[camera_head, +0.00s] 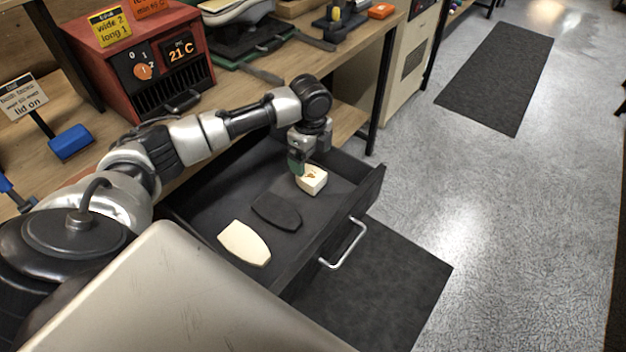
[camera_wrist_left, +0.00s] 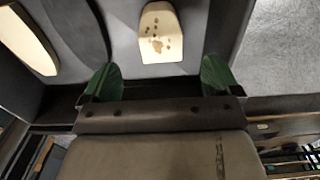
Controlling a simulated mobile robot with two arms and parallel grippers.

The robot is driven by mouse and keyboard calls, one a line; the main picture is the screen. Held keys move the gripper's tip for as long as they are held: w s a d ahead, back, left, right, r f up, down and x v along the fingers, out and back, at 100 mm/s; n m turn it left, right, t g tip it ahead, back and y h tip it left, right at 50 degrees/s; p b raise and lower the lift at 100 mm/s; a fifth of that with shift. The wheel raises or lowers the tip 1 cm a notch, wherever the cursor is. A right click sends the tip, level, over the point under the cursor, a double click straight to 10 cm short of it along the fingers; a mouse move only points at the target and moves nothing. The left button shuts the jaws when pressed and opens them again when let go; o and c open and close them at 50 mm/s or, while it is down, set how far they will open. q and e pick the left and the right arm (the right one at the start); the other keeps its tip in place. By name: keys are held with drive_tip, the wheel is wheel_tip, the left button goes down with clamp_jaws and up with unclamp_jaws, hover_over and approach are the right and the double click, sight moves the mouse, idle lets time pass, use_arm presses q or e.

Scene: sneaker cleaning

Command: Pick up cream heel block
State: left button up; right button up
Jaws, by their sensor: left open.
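The cream heel block (camera_head: 313,181) sits in the open dark drawer (camera_head: 340,222), towards its right end. It also shows in the left wrist view (camera_wrist_left: 160,30), top centre, with brown spots on its face. My left gripper (camera_head: 297,163) is above and just behind the block in the head view. In the wrist view its green fingertips (camera_wrist_left: 160,80) are spread apart, with nothing between them, and the block lies beyond the gap. Whether a fingertip touches the block I cannot tell. My right gripper is not in view.
A black sole-shaped piece (camera_head: 277,211) and a cream sole-shaped piece (camera_head: 244,243) lie left of the block in the drawer. The drawer walls surround them. The workbench (camera_head: 345,62) above holds a red heater box (camera_head: 140,60) and tools.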

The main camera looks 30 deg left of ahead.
sight(310, 174)
use_arm(q)
wheel_tip(310, 174, down, 3)
drive_tip(key=shift+s+r, duration=0.15)
drive_tip(key=shift+w+a+f, duration=0.1)
drive_tip(key=shift+f, duration=1.5)
drive_tip(key=shift+w+f, duration=0.1)
drive_tip(key=shift+f, duration=1.45)
drive_tip(key=shift+c, duration=0.3)
drive_tip(key=c, duration=1)
